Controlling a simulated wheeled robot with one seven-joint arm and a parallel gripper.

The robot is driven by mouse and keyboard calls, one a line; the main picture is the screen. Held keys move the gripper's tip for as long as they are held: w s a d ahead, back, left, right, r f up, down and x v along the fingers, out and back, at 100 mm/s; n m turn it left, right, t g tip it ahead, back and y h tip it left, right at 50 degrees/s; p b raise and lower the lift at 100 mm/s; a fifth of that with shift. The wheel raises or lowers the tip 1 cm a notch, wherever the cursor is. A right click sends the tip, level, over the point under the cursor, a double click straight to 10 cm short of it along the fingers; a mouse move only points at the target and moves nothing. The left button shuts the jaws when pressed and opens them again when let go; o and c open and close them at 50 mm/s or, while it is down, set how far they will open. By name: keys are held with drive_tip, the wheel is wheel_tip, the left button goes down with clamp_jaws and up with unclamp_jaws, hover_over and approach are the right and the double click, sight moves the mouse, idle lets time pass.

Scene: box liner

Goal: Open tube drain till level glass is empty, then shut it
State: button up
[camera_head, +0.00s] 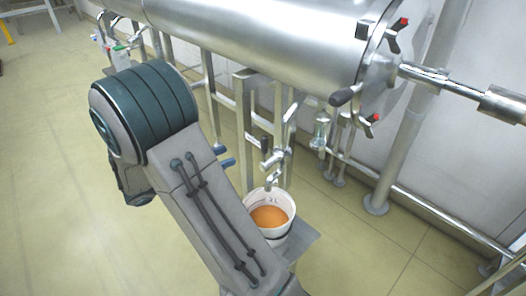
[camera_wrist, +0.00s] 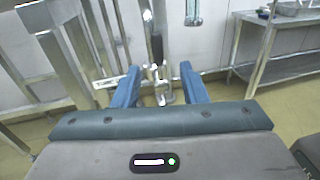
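The drain valve (camera_head: 272,160) is a metal fitting with a black handle (camera_head: 264,145) standing upright. Its spout points down over a white bucket (camera_head: 289,226) holding orange liquid. In the wrist view the black handle (camera_wrist: 157,48) and the valve body (camera_wrist: 161,86) show between my blue fingers. My gripper (camera_head: 224,156) is open and empty, just left of the valve; it also shows in the wrist view (camera_wrist: 160,83). A small glass-like fitting (camera_head: 321,130) hangs right of the valve; I cannot tell whether it is the level glass or its level.
A large steel drum (camera_head: 250,35) lies above the valve on metal legs and rails. The bucket stands on a small metal plate (camera_head: 303,240). A steel table (camera_wrist: 285,45) stands at right in the wrist view.

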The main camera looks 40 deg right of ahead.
sight(264, 140)
drive_tip(key=d, duration=0.9)
drive_tip(key=s+d+b, duration=0.1)
drive_tip(key=d, duration=0.3)
drive_tip(key=shift+s+d+f, duration=0.1)
drive_tip(key=shift+d+f, duration=0.05)
drive_tip(key=shift+d, duration=0.2)
clamp_jaws()
